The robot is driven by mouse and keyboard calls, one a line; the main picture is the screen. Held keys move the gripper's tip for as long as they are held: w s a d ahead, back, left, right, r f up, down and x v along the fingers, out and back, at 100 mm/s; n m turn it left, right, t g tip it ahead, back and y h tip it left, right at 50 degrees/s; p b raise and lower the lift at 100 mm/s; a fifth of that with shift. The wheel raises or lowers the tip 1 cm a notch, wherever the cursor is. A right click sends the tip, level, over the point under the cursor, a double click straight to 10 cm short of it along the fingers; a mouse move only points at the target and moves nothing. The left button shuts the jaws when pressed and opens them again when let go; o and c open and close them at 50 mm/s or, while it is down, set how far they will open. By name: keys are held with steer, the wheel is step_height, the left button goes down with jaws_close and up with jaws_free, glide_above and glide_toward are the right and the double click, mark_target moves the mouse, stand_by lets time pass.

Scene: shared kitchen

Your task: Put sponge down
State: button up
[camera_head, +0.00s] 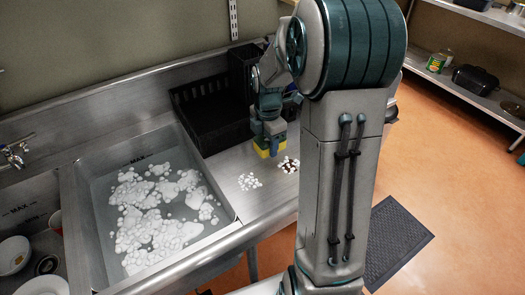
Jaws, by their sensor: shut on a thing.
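A yellow sponge (264,153) is in my gripper (268,149), over the steel drainboard (226,166) to the right of the soapy sink. The gripper points down and is shut on the sponge. The sponge is at or just above the drainboard surface; I cannot tell whether it touches. The fingertips are small and partly hidden by the sponge and the gripper's body.
A sink (98,222) with foamy water is on the left. A black rack (205,112) stands behind the gripper. White bits (250,182) and a dark-and-white patch (288,165) lie on the drainboard close to the sponge. Bare steel lies in front.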

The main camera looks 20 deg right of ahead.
mark_target(263, 161)
steer(key=shift+w+a+f, duration=0.1)
steer(key=shift+a+f, duration=0.35)
steer(key=shift+a, duration=0.2)
step_height(263, 161, down, 4)
steer(key=shift+r, duration=0.1)
